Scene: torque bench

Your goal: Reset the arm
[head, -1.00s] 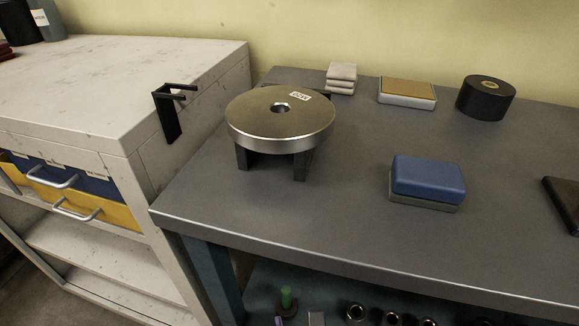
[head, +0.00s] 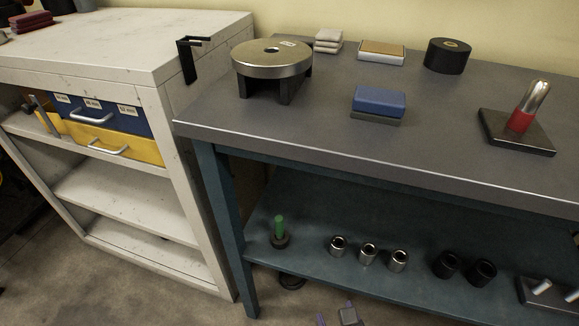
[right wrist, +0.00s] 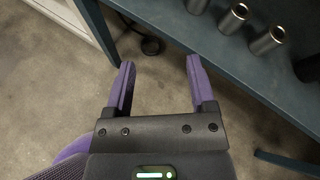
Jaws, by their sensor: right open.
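My right gripper (head: 335,314) shows only in part at the bottom edge of the head view, low in front of the bench. In the right wrist view its two purple fingers (right wrist: 160,66) are spread apart with nothing between them, above bare concrete floor. Most of my right arm is outside the head view. My left gripper is in neither view.
The grey workbench (head: 330,150) has a lower shelf (head: 310,222) with several sockets (head: 368,253) near the gripper. On top are a round metal disc (head: 272,58), a blue block (head: 379,100) and a red-and-metal piece (head: 521,120). A white cabinet (head: 120,52) stands left.

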